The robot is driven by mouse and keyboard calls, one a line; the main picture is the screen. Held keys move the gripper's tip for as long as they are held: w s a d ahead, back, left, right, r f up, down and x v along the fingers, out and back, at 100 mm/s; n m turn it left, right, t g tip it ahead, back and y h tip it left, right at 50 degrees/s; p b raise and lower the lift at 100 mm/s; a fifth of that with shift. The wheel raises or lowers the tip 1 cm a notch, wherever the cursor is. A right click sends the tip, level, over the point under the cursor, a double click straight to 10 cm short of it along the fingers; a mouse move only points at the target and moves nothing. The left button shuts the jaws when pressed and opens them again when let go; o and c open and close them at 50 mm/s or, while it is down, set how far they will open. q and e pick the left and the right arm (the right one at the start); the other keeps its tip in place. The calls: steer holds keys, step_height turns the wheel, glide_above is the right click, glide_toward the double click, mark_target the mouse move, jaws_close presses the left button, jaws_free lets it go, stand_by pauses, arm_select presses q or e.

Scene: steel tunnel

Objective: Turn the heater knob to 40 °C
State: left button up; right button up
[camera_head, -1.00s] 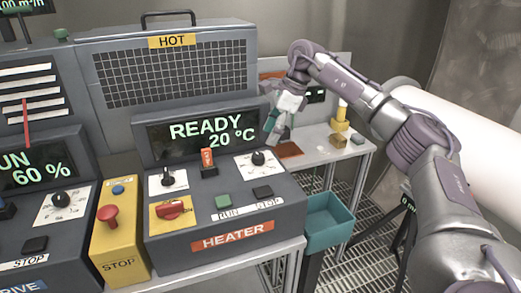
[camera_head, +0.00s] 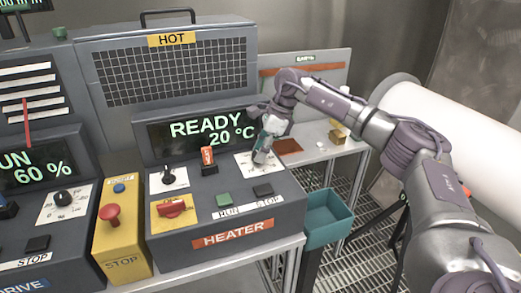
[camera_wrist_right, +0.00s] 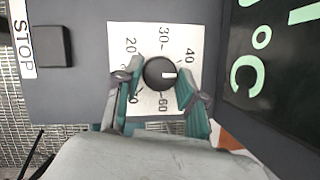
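The heater panel (camera_head: 222,205) has a display (camera_head: 205,135) reading READY 20 °C. Its black heater knob (camera_wrist_right: 160,73) sits on a white dial card (camera_wrist_right: 140,36) marked 20, 30, 40 and 60. A white mark on the knob points right in the wrist view. My right gripper (camera_head: 261,158) is over the dial and hides the knob in the head view. In the wrist view, the right gripper's (camera_wrist_right: 159,80) teal fingers stand on either side of the knob with small gaps. My left gripper is not in view.
A black switch (camera_head: 168,177), red rotary switch (camera_head: 171,209), orange-topped lever (camera_head: 208,157), green button (camera_head: 223,200) and black STOP button (camera_head: 263,190) share the panel. A yellow box with a red stop button (camera_head: 110,214) stands left. A teal bin (camera_head: 328,220) is at right.

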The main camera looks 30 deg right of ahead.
steer(key=c, duration=0.4)
steer(key=shift+m, duration=0.3)
steer(key=m, duration=0.2)
steer(key=m+t+h+b, duration=0.1)
steer(key=m, duration=0.1)
steer(key=shift+s+a+m+t, duration=0.1)
steer(key=shift+a+m+t, duration=0.05)
steer(key=shift+m+t, duration=0.15)
steer(key=m+h, duration=0.1)
steer(key=m, duration=0.1)
steer(key=m+h+b, duration=0.1)
steer(key=m, duration=0.1)
steer(key=shift+a+t, duration=0.15)
steer(key=shift+t, duration=0.15)
steer(key=m+h+b, duration=0.1)
steer(key=m, duration=0.2)
steer(key=m+h+b, duration=0.1)
steer(key=m, duration=0.3)
steer(key=shift+a+h, duration=0.2)
steer(key=shift+h, duration=0.1)
steer(key=m, duration=0.2)
steer(key=m+g+h+b, duration=0.1)
steer(key=m, duration=0.1)
steer(key=shift+r+m+h, duration=0.1)
steer(key=shift+m+h, duration=0.2)
steer(key=shift+m, duration=0.4)
